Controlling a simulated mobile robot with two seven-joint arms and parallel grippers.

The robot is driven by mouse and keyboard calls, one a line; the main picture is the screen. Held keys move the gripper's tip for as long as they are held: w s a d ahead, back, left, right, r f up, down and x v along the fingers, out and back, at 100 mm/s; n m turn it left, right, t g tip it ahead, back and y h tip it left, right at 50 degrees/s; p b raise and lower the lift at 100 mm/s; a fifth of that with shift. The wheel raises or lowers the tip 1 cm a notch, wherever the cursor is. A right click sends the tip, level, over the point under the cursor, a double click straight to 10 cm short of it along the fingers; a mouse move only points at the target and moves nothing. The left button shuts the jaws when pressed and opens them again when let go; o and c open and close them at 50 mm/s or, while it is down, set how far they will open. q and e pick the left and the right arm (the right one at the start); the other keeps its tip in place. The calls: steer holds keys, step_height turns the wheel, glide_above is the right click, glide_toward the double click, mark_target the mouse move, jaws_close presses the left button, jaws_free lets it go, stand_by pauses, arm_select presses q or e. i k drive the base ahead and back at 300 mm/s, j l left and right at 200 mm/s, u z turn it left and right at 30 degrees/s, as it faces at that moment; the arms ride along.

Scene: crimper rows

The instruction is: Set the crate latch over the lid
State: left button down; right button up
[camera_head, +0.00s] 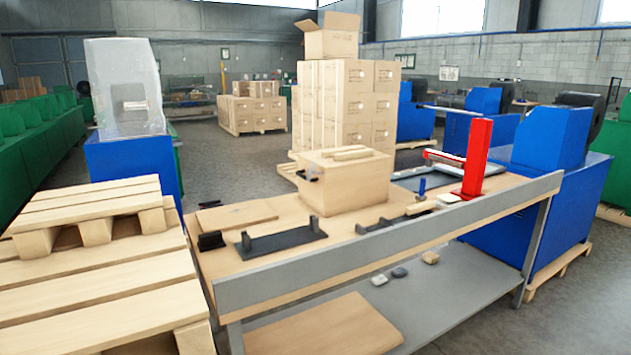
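A light wooden crate (348,188) stands on the workbench, closed by a wooden lid (375,160) with raised slats on top. A small dark latch (308,175) sits at the crate's left end, near the top edge. It is too small to tell whether it lies over the lid or hangs free. Neither of my grippers is in view.
On the workbench (225,265) lie a black bracket (281,241), a long dark bracket (393,222), a small black block (210,240) and a flat board (237,217). A red stand (477,160) rises at the right. A grey rail (400,245) edges the front. Pallets (90,290) stand left.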

mark_target(312, 171)
steer(key=i+l, duration=0.2)
steer(key=l, duration=0.15)
steer(key=i+l+u, duration=0.1)
steer(key=l, duration=0.25)
steer(key=i+l, duration=0.3)
steer(key=i+l+u, duration=0.1)
steer(key=l, duration=0.3)
steer(key=i+l, duration=0.3)
steer(key=i+l+u, duration=0.1)
steer(key=l, duration=0.4)
steer(key=i+l, duration=0.4)
steer(key=l, duration=0.35)
steer(key=u, duration=0.05)
